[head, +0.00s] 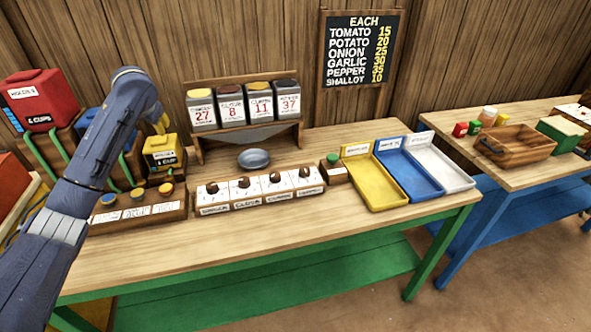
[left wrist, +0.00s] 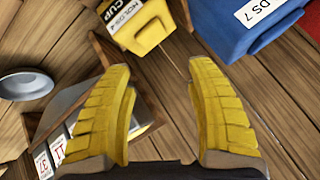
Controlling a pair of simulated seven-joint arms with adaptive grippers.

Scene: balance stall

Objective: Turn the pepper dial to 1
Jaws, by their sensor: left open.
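A row of several dials with dark knobs sits on a wooden-edged white panel (head: 260,190) at the middle front of the table. The labels under the dials are too small to read surely, so I cannot tell which is pepper. The rightmost dial (head: 305,172) and the leftmost dial (head: 212,187) both show; their settings are unreadable. My left gripper (head: 161,124) is up at the left, above a yellow container and well away from the dials. In the left wrist view its yellow fingers (left wrist: 165,90) are apart with nothing between them. My right gripper is not in view.
A rack of numbered bins (head: 245,107) stands behind a grey bowl (head: 253,158). The yellow container (head: 163,151) and a button box (head: 135,210) are left of the dials. A green-button box (head: 335,170) and a yellow tray (head: 373,183) are right. The front table strip is clear.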

